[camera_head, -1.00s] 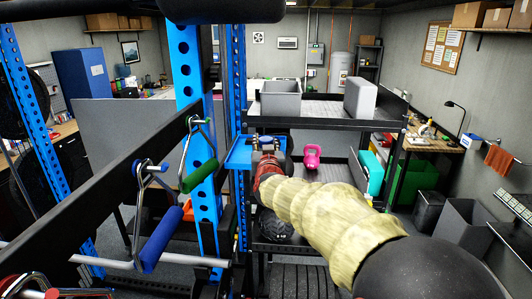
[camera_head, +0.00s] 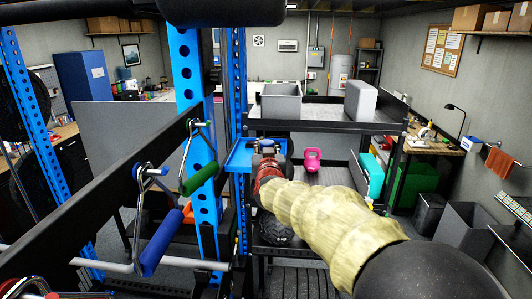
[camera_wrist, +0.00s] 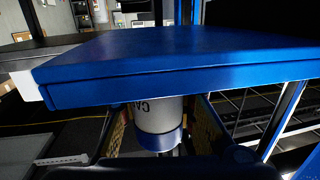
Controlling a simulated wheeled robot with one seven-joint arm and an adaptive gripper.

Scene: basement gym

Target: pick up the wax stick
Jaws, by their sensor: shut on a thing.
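In the wrist view a white cylinder with dark lettering and a blue band, which looks like the wax stick (camera_wrist: 157,122), is between the two fingers of my gripper (camera_head: 266,148). My gripper is shut on it. A blue tray (camera_wrist: 180,72) crosses the wrist view and hides the upper part of the cylinder; I cannot tell whether they touch. In the head view my gripper is at the right side of the blue tray (camera_head: 238,158), on the rack. The stick is too small and covered to make out there.
A black rack shelf (camera_head: 315,112) holds a grey bin (camera_head: 281,102). A pink kettlebell (camera_head: 312,161) stands right of my gripper. A blue perforated upright (camera_head: 193,70) and hanging handles (camera_head: 161,243) are close on the left.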

